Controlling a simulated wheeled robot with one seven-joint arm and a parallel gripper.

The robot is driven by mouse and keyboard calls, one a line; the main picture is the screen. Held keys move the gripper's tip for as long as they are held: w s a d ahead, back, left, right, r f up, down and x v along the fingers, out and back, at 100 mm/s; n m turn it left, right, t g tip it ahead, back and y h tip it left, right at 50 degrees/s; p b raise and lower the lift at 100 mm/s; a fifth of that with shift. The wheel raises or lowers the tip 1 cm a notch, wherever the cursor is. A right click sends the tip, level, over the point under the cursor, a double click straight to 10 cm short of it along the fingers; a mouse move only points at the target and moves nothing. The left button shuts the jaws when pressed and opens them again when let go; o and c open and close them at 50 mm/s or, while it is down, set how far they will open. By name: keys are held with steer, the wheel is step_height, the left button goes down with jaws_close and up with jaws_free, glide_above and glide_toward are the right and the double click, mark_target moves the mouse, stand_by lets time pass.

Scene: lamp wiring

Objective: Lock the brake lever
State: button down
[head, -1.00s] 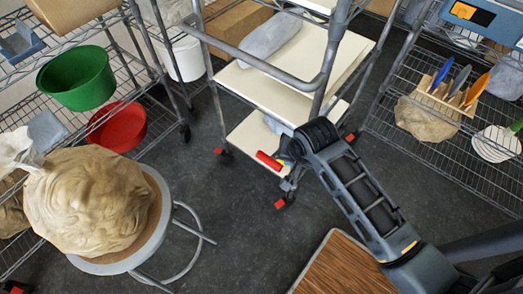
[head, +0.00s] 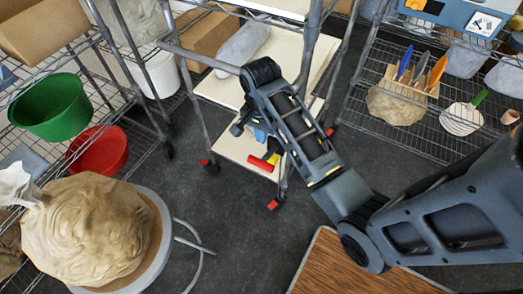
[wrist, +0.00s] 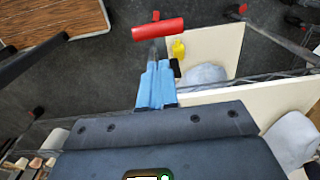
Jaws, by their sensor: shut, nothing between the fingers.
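A red bar handle (head: 264,162) on a grey rod, which looks like the brake lever, is at the front of the wheeled cart's (head: 246,150) lower shelf. In the wrist view the red bar (wrist: 158,30) lies crosswise, just beyond my fingertips. My gripper (wrist: 156,70) has pale blue fingers closed together, pointing at the rod below the bar. I cannot tell whether they touch it. In the head view my wrist hides most of the gripper (head: 259,135). A yellow piece (wrist: 178,48) is right beside the rod.
The cart's metal posts and cream shelves surround my wrist; its casters carry red tabs (head: 273,205). A stool (head: 160,235) with a brown lumpy mass stands at left. Wire racks (head: 430,135) stand on both sides. A wooden top (head: 345,265) is in front. Grey floor between is free.

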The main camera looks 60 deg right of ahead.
mark_target(262, 160)
step_height(262, 160, down, 10)
steer(key=shift+d, duration=0.1)
stand_by(0.4)
